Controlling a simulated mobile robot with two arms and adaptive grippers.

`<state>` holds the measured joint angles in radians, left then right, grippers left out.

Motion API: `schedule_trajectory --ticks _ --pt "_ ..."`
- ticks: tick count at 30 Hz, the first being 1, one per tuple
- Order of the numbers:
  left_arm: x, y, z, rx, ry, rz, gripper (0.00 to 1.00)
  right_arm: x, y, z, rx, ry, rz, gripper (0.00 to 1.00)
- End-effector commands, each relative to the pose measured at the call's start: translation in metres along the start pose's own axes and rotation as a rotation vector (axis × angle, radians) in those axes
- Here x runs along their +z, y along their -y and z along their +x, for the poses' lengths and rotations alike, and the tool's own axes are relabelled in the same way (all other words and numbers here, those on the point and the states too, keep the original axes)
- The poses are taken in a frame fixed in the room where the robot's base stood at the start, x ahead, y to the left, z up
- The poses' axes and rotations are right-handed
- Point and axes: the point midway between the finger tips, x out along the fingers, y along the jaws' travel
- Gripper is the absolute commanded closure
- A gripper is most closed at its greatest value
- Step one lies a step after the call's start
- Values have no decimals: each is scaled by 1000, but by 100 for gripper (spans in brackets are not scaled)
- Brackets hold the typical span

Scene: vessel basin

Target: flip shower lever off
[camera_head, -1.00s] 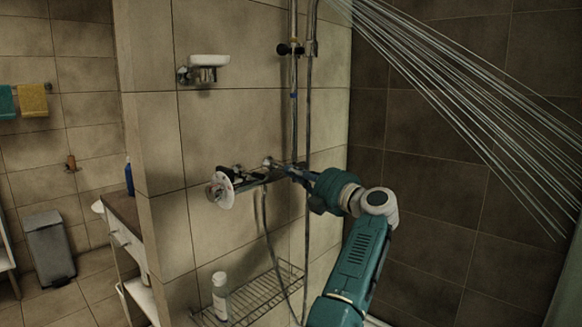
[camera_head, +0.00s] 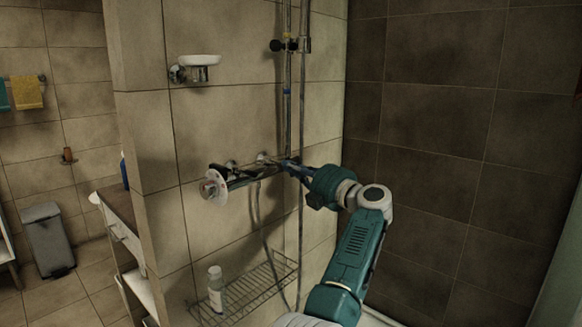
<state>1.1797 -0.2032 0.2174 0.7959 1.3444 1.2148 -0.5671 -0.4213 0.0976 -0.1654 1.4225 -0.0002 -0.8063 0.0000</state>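The shower mixer (camera_head: 245,178) is a metal bar on the tiled wall, with a round pale disc-shaped knob (camera_head: 213,188) at its left end. No water streams show now.
A vertical riser pipe (camera_head: 288,105) and a hose run close by the gripper. A wire shelf (camera_head: 262,287) with a white bottle (camera_head: 216,288) is below the mixer. A soap dish (camera_head: 199,61) is above. A dark tiled wall (camera_head: 430,130) stands right.

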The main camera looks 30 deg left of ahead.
Motion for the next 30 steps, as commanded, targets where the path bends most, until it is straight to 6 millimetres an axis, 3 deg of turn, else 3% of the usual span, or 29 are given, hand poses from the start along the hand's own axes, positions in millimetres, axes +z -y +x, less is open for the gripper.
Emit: schedule_trajectory --ticks 11,22,30 --pt "6 3 -8 -2 16 3 100 -1 1 0 -1 -1 0 60" --pt "0 0 -63 -1 9 -2 100 -1 0 0 0 0 0 60" --pt "-4 -1 -76 1 1 -2 100 -1 0 0 0 0 0 60"
